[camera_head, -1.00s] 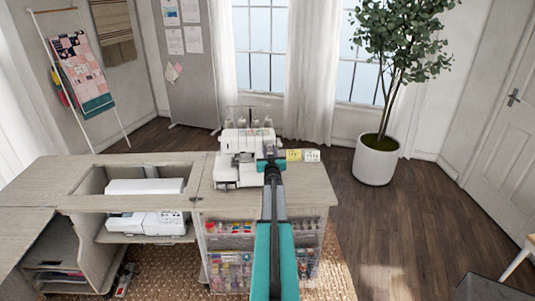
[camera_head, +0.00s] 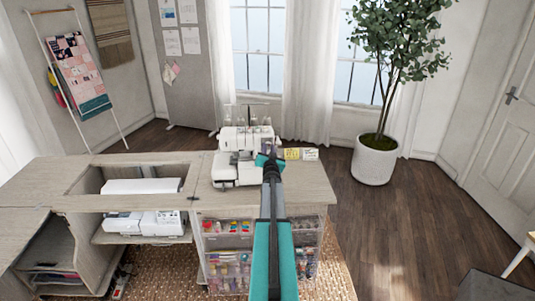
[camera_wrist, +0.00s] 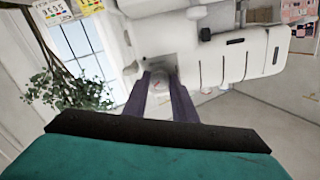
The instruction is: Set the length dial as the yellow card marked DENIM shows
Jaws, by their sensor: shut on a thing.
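The white serger (camera_head: 228,170) stands on the cabinet top; its side fills the upper part of the wrist view (camera_wrist: 215,50). My gripper (camera_head: 268,155) is at the machine's right side. In the wrist view my gripper's two dark fingers (camera_wrist: 165,80) are shut on a pale round dial (camera_wrist: 160,86) on the machine. Its marks and setting are too small to read. The yellow card (camera_head: 292,154) stands right of the machine, beside a white card (camera_head: 311,154). The yellow card also shows at the upper left of the wrist view (camera_wrist: 53,11), but its writing is not legible.
Thread cones stand behind the machine. The cabinet (camera_head: 305,190) has clear drawers of sewing supplies (camera_head: 228,265) below. A white machine (camera_head: 145,186) sits in the left opening. A potted tree (camera_head: 375,160) stands on the floor at right.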

